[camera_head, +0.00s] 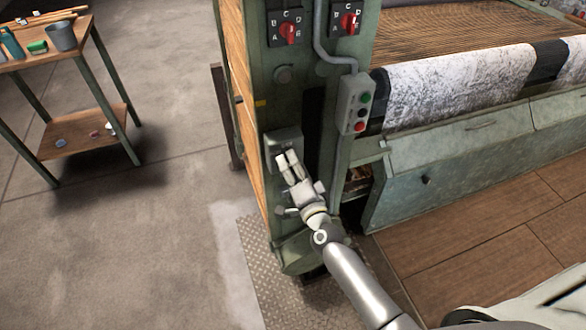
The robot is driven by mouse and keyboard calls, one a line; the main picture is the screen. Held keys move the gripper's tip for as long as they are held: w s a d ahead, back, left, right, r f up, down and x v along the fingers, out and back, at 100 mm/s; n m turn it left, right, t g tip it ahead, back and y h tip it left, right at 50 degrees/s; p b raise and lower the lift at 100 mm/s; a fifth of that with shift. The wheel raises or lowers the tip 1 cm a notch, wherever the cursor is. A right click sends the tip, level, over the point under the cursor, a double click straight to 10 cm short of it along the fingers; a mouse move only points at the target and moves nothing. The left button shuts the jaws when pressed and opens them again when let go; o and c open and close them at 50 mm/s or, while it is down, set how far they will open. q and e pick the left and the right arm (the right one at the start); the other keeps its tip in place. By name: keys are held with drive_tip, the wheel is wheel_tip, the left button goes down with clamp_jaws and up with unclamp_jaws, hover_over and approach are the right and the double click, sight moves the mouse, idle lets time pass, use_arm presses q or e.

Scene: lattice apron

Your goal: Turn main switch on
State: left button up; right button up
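My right gripper (287,157) reaches up from the lower right to a small grey-green box (283,137) on the front of the machine's green post. Its two pale fingers are close together and cover the lower part of this box. I cannot tell whether they touch it, or whether they are open or shut on something. No main switch label is readable; any switch on this box is hidden behind the fingers. Two red rotary switches with letters, the left one (288,32) and the right one (349,22), sit higher on the post. My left gripper is not in view.
A push-button box (355,104) with green and red buttons hangs right of the gripper on a grey conduit (320,38). A green machine trough (470,165) extends right. A small table (22,62) with a bucket (60,36) stands left. The floor between is clear.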

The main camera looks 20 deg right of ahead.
drive_tip(key=shift+f+m+b, duration=0.15)
drive_tip(key=shift+m+b, duration=0.4)
drive_tip(key=shift+m, duration=1.75)
drive_tip(key=o, duration=1)
drive_tip(key=s, duration=1.2)
drive_tip(key=shift+d, duration=0.25)
